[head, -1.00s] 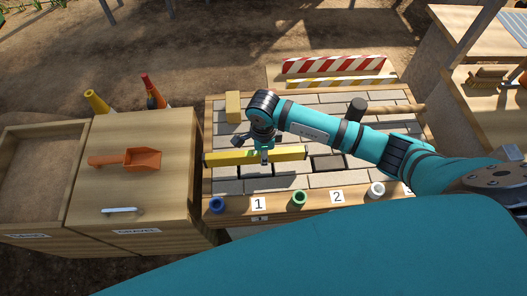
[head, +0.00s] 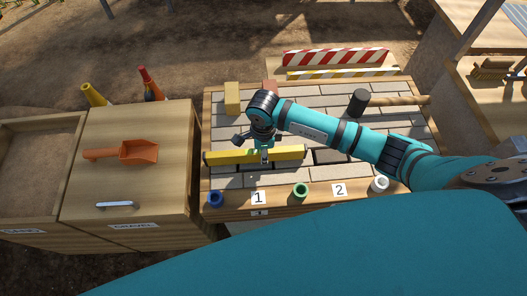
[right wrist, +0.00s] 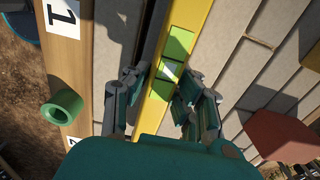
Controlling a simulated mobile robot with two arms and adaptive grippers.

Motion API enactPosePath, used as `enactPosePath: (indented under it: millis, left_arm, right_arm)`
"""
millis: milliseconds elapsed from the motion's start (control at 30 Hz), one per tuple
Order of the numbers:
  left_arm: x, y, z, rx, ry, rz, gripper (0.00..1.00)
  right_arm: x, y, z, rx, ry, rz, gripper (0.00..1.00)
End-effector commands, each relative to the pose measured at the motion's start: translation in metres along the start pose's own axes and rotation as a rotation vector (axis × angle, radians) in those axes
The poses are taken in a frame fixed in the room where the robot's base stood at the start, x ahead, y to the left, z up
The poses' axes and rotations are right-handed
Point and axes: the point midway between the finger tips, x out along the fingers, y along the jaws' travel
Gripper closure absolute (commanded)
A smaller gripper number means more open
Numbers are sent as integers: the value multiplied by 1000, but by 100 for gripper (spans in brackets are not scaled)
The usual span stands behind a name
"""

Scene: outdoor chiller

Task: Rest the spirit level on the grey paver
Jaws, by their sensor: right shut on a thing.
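The spirit level is a long yellow bar (head: 225,157) lying crosswise over the left part of the paver bed (head: 415,165). It also shows in the right wrist view (right wrist: 192,25), with a green vial window in its middle. My right gripper (head: 264,157) points down and is shut on the bar near its middle; its fingers (right wrist: 177,100) flank the bar in the right wrist view. I cannot tell whether the bar touches the pavers below. Several pale grey pavers (head: 290,174) show around it, and I cannot tell which is the grey paver. My left gripper is out of view.
A yellow block (head: 232,98) and a reddish block (head: 270,87) stand behind the bar. A black-headed mallet (head: 358,102) lies at the back right. Blue (head: 215,198), green (head: 300,191) and white (head: 380,184) rings line the front edge. A dark patch (head: 328,157) lies right of the bar.

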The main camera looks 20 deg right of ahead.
Motion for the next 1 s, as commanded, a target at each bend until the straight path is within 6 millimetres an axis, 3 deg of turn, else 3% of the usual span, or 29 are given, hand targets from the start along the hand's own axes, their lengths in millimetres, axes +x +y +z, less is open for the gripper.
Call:
enactPosePath:
  millis: [400, 433, 600, 1000]
  left_arm:
    - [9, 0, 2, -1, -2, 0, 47]
    - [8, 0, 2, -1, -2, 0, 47]
    - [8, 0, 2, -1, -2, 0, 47]
    - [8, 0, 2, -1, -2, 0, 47]
  right_arm:
    - [9, 0, 0, 0, -1, -1, 100]
    - [8, 0, 0, 0, -1, -1, 74]
    - [8, 0, 0, 0, 0, 0, 52]
    - [8, 0, 0, 0, 1, 1, 42]
